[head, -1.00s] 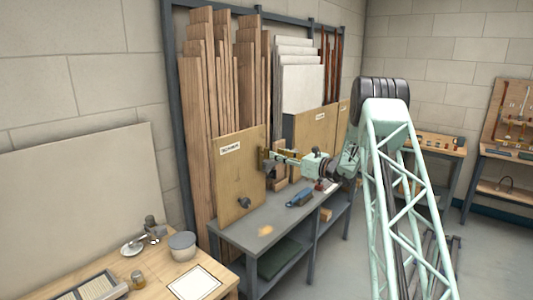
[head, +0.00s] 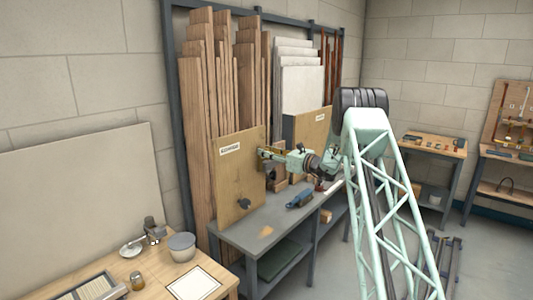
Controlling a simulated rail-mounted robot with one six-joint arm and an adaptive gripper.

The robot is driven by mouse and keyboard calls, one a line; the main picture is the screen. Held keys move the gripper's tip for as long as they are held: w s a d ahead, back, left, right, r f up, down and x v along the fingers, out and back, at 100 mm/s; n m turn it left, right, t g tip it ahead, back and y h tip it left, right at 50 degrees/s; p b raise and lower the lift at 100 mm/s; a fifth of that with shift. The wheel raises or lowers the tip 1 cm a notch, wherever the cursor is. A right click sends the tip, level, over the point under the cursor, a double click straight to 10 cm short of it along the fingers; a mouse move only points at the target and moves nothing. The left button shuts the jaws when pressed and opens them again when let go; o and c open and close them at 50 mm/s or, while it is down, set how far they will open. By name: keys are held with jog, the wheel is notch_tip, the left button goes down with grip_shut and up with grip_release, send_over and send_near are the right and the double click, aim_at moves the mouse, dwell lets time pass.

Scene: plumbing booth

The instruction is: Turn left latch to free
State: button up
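A tan wooden panel (head: 238,190) with a white label stands upright at the back of the grey bench. A dark knob-like latch (head: 243,203) sits low on its face; its exact turn is too small to read. My gripper (head: 262,153) is at the panel's upper right edge, above and to the right of that knob and apart from it. The fingers are small and seen from the side, so I cannot tell whether they are open or shut, or whether they touch the panel.
A second labelled panel (head: 308,130) stands behind my arm, with tall planks (head: 200,120) behind the first. A blue tool (head: 299,199) lies on the grey bench (head: 245,238). A wooden table (head: 150,285) with a grey pot (head: 182,246) is at front left.

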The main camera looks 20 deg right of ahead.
grip_shut()
